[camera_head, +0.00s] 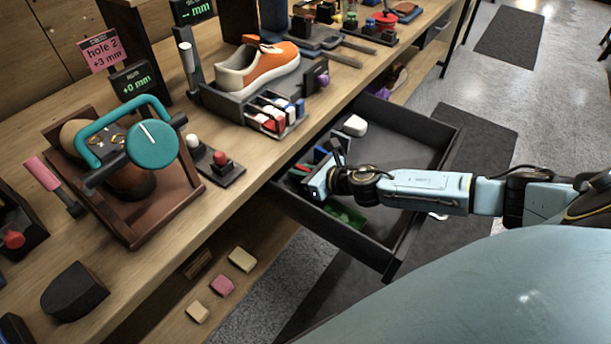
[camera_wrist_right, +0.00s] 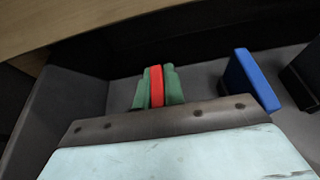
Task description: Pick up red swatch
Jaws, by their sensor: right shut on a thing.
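The red swatch (camera_wrist_right: 156,86) stands upright as a thin slab in the right wrist view, just beyond the front edge of my right gripper. Green pieces (camera_wrist_right: 174,85) flank it closely on both sides; I cannot tell whether they are finger parts or other swatches. My right gripper (camera_head: 317,186) reaches down into the open drawer (camera_head: 425,125) in the head view and is shut on the red swatch. The gripper body hides much of the swatch in the head view. My left gripper is not in view.
A blue swatch (camera_wrist_right: 249,80) stands right of the red one in the right wrist view. A white block (camera_head: 355,125) lies in the drawer's far part. The workbench above holds an orange sneaker (camera_head: 262,72) and a teal clamp device (camera_head: 152,144). Much of the drawer floor is bare.

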